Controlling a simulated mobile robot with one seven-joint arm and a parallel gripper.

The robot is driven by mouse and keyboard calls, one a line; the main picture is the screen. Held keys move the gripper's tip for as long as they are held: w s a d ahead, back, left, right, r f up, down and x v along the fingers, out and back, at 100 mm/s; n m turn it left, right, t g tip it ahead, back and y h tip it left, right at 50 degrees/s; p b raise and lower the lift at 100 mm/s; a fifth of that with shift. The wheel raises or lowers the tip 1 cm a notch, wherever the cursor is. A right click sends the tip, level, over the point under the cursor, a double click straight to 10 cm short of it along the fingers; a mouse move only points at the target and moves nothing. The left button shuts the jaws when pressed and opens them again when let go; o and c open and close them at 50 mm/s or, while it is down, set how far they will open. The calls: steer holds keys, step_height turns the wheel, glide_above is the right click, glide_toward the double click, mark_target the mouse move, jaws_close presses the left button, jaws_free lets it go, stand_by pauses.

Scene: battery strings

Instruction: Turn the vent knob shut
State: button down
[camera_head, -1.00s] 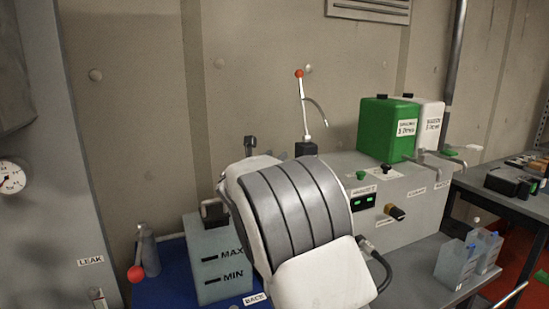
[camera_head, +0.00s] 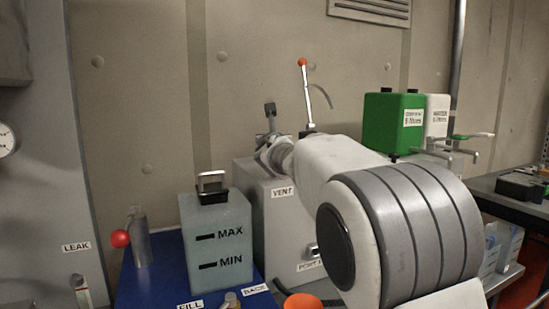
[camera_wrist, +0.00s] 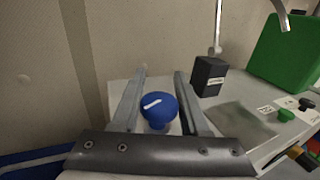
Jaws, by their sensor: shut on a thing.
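The vent knob (camera_wrist: 158,108) is round and blue with a white line on its top. In the wrist view the line slants up to the right. My gripper (camera_wrist: 160,76) has one finger on each side of the knob and is shut on it. In the head view my gripper (camera_head: 268,152) is at the top of the grey cabinet (camera_head: 285,235), above the VENT label (camera_head: 283,192). The knob is hidden there behind my gripper.
A black block (camera_wrist: 208,76) carrying a lever stands behind the knob to the right. A green container (camera_head: 390,122) is farther right. A tank marked MAX and MIN (camera_head: 217,240) stands left of the cabinet, and a red-ended handle (camera_head: 120,239) is left of that.

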steer(key=y+b, duration=0.1)
steer(key=b, duration=0.1)
steer(key=f+n+y+b, duration=0.1)
steer(key=b, duration=0.1)
steer(key=a+n+g+y+p, duration=0.1)
steer(key=n+g+y, duration=0.2)
steer(key=n+y, duration=0.1)
steer(key=s+n+g+y+p, duration=0.1)
steer(key=n+g+y+p, duration=0.1)
steer(key=n+g+y, duration=0.2)
steer(key=s+a+r+n+g+y+p, duration=0.1)
steer(key=n+g+y+p, duration=0.1)
steer(key=n+g+y, duration=0.2)
steer(key=shift+a+y, duration=0.35)
steer(key=shift+y, duration=0.75)
steer(key=shift+n+g, duration=0.3)
steer(key=shift+c, duration=2.1)
jaws_free()
steer(key=shift+a, duration=0.1)
